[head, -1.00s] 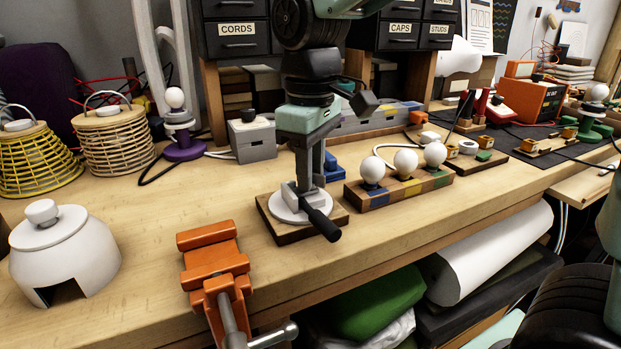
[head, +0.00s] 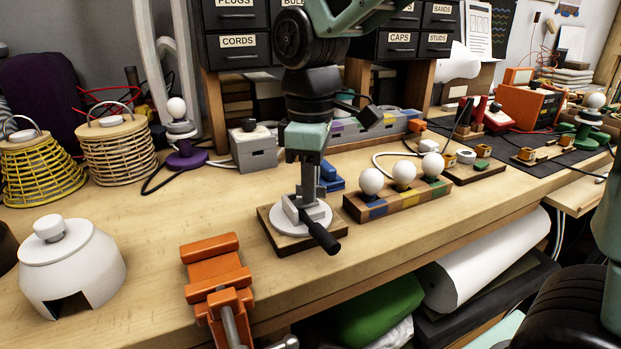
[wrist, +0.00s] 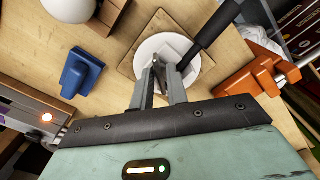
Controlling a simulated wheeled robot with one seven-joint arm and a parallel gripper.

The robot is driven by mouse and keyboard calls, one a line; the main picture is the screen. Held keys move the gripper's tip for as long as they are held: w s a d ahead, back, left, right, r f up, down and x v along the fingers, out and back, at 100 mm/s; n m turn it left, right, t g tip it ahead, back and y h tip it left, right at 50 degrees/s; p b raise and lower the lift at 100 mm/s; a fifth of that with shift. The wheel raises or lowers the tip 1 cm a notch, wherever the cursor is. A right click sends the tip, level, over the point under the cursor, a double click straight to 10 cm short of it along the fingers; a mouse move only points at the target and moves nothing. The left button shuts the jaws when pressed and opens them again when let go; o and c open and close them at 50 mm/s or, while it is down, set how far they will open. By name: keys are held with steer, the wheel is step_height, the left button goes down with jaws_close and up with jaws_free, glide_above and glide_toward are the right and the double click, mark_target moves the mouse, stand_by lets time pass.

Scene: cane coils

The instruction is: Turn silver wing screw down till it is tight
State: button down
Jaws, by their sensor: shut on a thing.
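A round white plate (head: 285,236) lies on a square dark wooden base (head: 271,232) on the bench. A grey block with a black handle (head: 321,238) sits on the plate. My gripper (head: 305,199) points straight down over this fixture, its fingertips low at the grey block. In the wrist view my gripper (wrist: 164,62) has its fingers close together over the white plate (wrist: 150,48). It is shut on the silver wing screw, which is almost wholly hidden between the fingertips. I cannot tell how far down the screw sits. The black handle also shows in the wrist view (wrist: 216,32).
An orange vise (head: 215,272) stands at the bench's front edge, left of the fixture. A wooden block with white bulbs (head: 403,192) is close on the right. A small blue thing (head: 330,178) lies behind. A white domed pot (head: 80,270) stands at far left.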

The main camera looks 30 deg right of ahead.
steer(key=c, duration=1.6)
jaws_free()
steer(key=shift+o, duration=0.2)
steer(key=shift+r, duration=0.1)
step_height(320, 180, up, 6)
steer(key=p, duration=0.7)
steer(key=shift+r, duration=0.25)
steer(key=shift+f, duration=0.1)
steer(key=shift+c, duration=0.4)
